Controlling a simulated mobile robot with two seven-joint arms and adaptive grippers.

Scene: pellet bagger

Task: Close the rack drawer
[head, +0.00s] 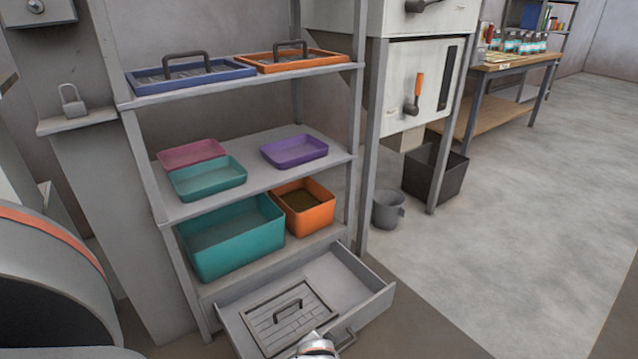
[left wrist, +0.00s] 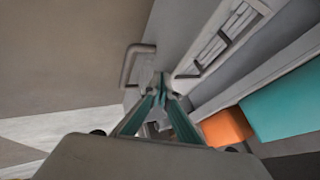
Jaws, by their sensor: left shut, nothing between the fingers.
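The rack drawer (head: 347,272) is pulled out at the bottom of the grey rack. Its front has a grey bar handle (head: 346,341), which also shows in the left wrist view (left wrist: 128,68). A slatted grey grate with its own handle (head: 290,312) lies inside the drawer. My left gripper (left wrist: 160,84) is shut and empty, its fingertips close to the drawer front beside the bar handle; I cannot tell whether they touch it. In the head view only a pale part of my left arm shows at the bottom edge, over the drawer's near side. My right gripper is out of view.
Above the drawer, a teal bin (head: 232,240) and an orange bin (head: 304,208) stand on the low shelf. Trays sit on the shelves above. A grey bucket (head: 388,210) and a dark bin (head: 436,172) stand to the right. The floor right of the drawer is clear.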

